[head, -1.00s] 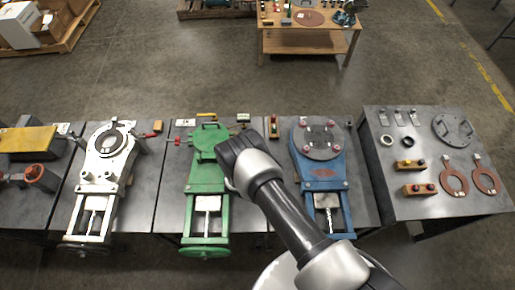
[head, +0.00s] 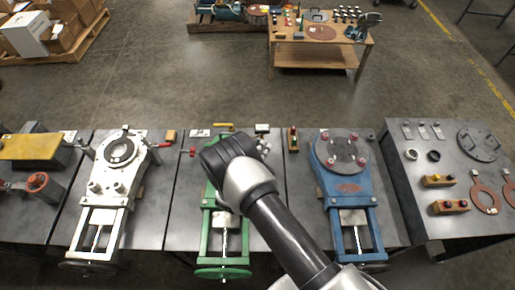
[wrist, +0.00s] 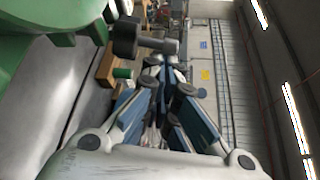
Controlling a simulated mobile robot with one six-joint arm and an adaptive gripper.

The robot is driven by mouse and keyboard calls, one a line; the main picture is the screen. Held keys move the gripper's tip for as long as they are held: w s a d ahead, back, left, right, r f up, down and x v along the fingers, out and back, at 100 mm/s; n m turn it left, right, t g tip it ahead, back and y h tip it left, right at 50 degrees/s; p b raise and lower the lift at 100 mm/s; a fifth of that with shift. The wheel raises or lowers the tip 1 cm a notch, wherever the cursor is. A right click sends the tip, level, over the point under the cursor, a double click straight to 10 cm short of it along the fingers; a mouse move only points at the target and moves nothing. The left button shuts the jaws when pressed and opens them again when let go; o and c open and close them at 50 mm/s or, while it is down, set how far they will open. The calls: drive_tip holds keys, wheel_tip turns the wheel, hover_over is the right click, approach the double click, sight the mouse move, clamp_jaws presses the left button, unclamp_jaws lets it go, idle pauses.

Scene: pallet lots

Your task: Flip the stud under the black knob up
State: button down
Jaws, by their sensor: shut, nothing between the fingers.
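A dark, blunt knob (wrist: 126,37) shows near the top of the wrist view, with a short grey stud (wrist: 160,44) running out to its right. My gripper (wrist: 165,70) points toward the stud; its blue-and-grey fingers are closed with nothing held. The fingertips look close to the stud, but I cannot tell whether they touch it. A green machine body (wrist: 40,75) fills the left of the wrist view. In the head view the green fixture (head: 222,272) stands on the middle table, its upper part mostly hidden by my arm, which also hides the gripper and knob.
A white fixture (head: 108,185) stands left of the green one and a blue fixture (head: 333,187) stands right. A side table (head: 440,225) at the right holds rings and button boxes. A wooden workbench (head: 340,58) stands behind across open floor.

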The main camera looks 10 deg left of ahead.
drive_tip(key=shift+s+a+r+b, duration=0.2)
drive_tip(key=shift+a+r+b, duration=0.2)
drive_tip(key=shift+a, duration=0.15)
drive_tip(key=shift+s+a+r+b, duration=0.25)
drive_tip(key=shift+a+b, duration=0.15)
drive_tip(key=shift+a, duration=0.1)
drive_tip(key=shift+a, duration=0.1)
